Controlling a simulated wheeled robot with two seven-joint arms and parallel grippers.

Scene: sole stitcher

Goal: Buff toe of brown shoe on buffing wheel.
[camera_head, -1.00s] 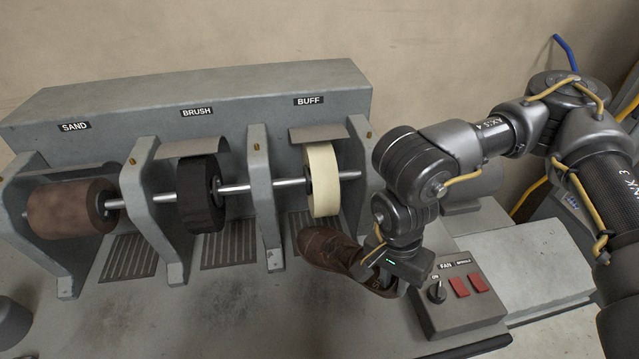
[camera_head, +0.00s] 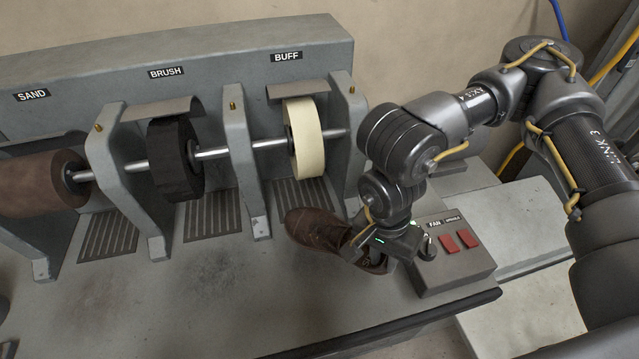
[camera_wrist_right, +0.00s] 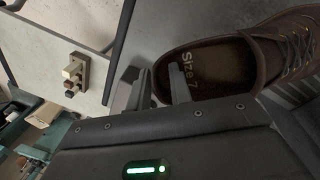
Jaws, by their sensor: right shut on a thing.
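The brown shoe (camera_head: 318,229) is in front of and below the pale buffing wheel (camera_head: 303,137), its toe pointing left and toward the wheel. A gap shows between toe and wheel. My right gripper (camera_head: 372,247) is shut on the heel end of the shoe. In the right wrist view the gripper's fingers (camera_wrist_right: 158,88) pinch the heel rim of the shoe (camera_wrist_right: 258,52), with "Size 7" readable on the insole. Whether the sole touches the bench is hidden. My left gripper is not in view.
The black brush wheel (camera_head: 175,160) and the brown sanding drum (camera_head: 40,181) stand left on the same shaft, between grey brackets. A control box (camera_head: 449,254) with a knob and red switches stands right of the shoe. The bench front (camera_head: 230,300) is clear.

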